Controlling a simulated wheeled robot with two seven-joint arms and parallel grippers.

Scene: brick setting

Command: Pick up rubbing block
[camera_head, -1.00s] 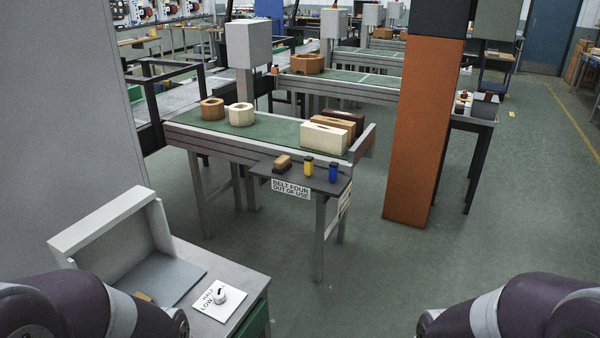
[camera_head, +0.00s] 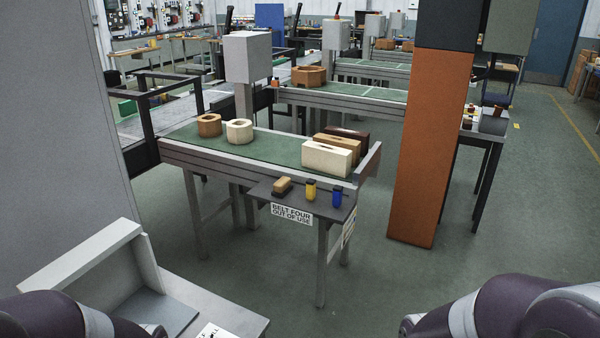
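A small block with a tan upper part and dark underside (camera_head: 282,185), which looks like the rubbing block, lies on a dark shelf (camera_head: 262,190) at the near end of a green-topped conveyor. A yellow container (camera_head: 310,190) and a blue container (camera_head: 337,196) stand to its right on the same shelf. Parts of my two purple arms show at the bottom left and bottom right corners. Both my grippers are out of view, and the shelf is well ahead of the arms.
A grey bench (camera_head: 235,312) with an upright panel stands near left. An orange column (camera_head: 428,150) rises right of the conveyor. Wooden boxes (camera_head: 326,158) and two ring-shaped pieces sit on the belt (camera_head: 270,147). Floor in front of the shelf and between shelf and column is clear.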

